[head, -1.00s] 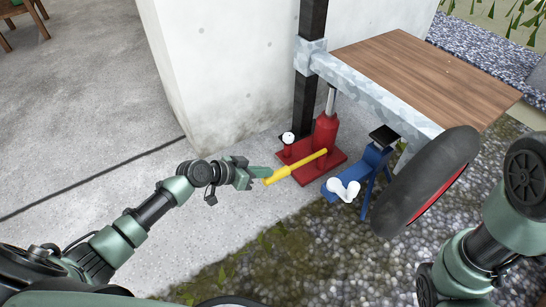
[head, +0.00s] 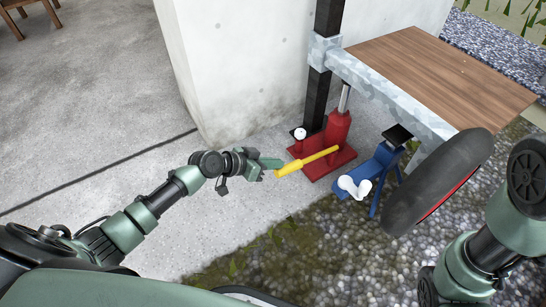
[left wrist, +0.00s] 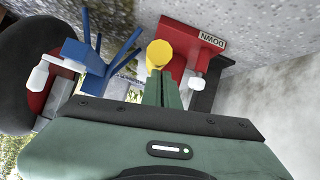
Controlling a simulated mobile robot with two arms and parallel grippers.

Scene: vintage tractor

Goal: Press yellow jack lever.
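The yellow jack lever (head: 308,160) slants from the red jack (head: 336,130) down to the left, with its thick free end nearest me. The jack stands on a red base under the wooden-topped bed. My left gripper (head: 273,164) is beside and just above the lever's free end; whether it touches cannot be told. In the left wrist view its fingers (left wrist: 163,92) are together with nothing between them, and the round lever end (left wrist: 159,54) shows just past their tips. A "DOWN" label (left wrist: 212,39) shows on the red base. My right arm shows at the right, its gripper out of view.
A blue stand (head: 376,172) with a white handle is right of the jack, next to a black tyre (head: 440,180). A black post (head: 318,100) and a pale concrete wall (head: 235,70) rise behind.

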